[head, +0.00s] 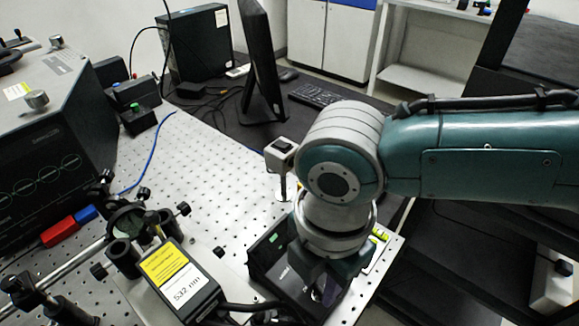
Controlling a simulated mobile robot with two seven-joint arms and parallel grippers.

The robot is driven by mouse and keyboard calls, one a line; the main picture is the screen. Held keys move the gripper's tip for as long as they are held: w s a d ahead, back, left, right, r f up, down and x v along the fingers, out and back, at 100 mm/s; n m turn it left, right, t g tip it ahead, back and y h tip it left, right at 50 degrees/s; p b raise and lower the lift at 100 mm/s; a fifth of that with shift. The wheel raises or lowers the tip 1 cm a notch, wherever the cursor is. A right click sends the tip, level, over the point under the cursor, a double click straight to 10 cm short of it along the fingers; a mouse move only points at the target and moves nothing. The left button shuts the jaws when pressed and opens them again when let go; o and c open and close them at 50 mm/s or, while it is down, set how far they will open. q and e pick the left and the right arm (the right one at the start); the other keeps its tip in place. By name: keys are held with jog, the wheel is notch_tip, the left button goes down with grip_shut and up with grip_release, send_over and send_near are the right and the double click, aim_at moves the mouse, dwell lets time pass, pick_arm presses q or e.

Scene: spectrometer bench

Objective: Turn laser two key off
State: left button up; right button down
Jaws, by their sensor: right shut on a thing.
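A dark laser control box (268,262) with a small green display sits at the front right edge of the perforated bench. My right gripper (326,288) points down at the right part of this box, its fingers close against it. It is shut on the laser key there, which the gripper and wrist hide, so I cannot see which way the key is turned. A black laser head (183,283) with a yellow label and a "532 nm" label stands left of the box. My left gripper is not in view.
Optics mounts (125,222) stand left of the laser head. A large dark instrument (50,130) fills the left side. A monitor (262,65) and a keyboard (318,94) are at the back. The middle of the perforated bench (205,160) is mostly clear.

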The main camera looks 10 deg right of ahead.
aim_at(319, 288)
jog(key=shift+n, duration=0.9)
jog(key=shift+a+r, duration=0.1)
jog(key=c, duration=0.7)
grip_release()
notch_tip(319, 288, up, 10)
jog(key=shift+f+p, duration=0.1)
jog(key=shift+p, duration=0.25)
